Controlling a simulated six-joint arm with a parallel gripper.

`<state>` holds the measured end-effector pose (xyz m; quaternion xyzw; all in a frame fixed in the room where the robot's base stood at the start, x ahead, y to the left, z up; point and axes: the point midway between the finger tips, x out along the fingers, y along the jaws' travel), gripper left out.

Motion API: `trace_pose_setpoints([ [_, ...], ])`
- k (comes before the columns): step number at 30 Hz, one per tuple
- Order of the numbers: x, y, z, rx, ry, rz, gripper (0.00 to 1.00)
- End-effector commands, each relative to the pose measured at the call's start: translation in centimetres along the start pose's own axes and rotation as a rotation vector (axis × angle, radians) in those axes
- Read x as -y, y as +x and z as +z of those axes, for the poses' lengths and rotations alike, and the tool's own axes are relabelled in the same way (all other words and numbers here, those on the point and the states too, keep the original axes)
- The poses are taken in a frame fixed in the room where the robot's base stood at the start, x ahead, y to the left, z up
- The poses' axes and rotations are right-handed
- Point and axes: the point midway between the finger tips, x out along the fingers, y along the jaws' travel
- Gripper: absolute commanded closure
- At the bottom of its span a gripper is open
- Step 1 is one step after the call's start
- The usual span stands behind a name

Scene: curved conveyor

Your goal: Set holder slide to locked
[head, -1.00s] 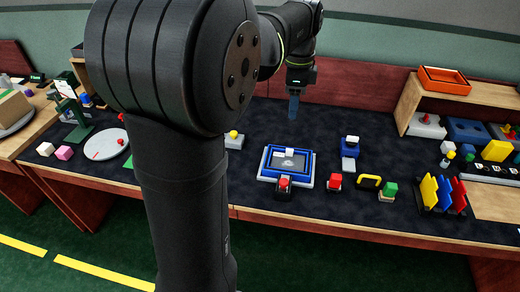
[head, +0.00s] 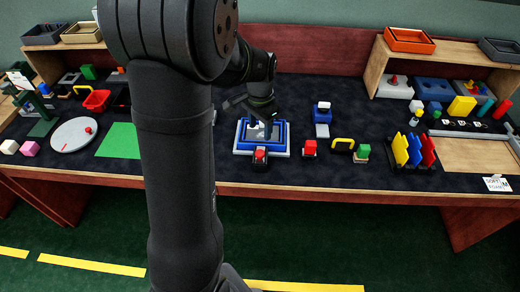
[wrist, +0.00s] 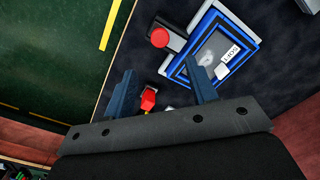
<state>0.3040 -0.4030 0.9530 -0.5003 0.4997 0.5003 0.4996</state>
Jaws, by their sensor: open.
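A blue-framed holder on a pale base (head: 238,150) lies on the dark bench top, with a red knob (head: 260,155) on a block at its front edge. In the wrist view the holder's blue frame (wrist: 196,86) is upper right, with a small white label inside, and the red knob (wrist: 159,37) is beside it. Which part is the slide, and its setting, I cannot tell. My gripper (wrist: 160,66) is open and empty, above the bench beside the holder. A red block (wrist: 148,99) shows between its fingers, further below. In the head view my gripper hangs over the holder, partly hiding it.
Right of the holder stand the red block (head: 310,147), a blue-and-white fixture (head: 322,115), a yellow handle (head: 344,141) and a green block (head: 363,150). A rack of coloured plates (head: 413,150) is further right. A green mat (head: 121,141) and white disc (head: 75,134) lie left.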

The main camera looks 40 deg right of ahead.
Motion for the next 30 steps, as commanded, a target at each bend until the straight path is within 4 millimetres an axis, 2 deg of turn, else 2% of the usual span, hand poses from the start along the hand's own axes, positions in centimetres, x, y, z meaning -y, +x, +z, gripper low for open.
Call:
trace_pose_setpoints([
  [1, -0.1, 1.3, 0.1, 0.004, 0.000, 0.003, 0.48],
  [9, 0.0, 7.0, 0.1, 0.003, 0.001, 0.002, 0.48],
  [15, 0.0, 9.9, 0.0, 0.002, 0.001, 0.001, 0.48],
  [21, 0.0, 11.0, 0.0, 0.000, 0.001, 0.000, 0.48],
  [29, 0.0, 11.0, 0.0, 0.000, 0.002, 0.000, 0.48],
  [30, 0.0, 11.0, 0.0, 0.000, 0.002, 0.000, 0.56],
])
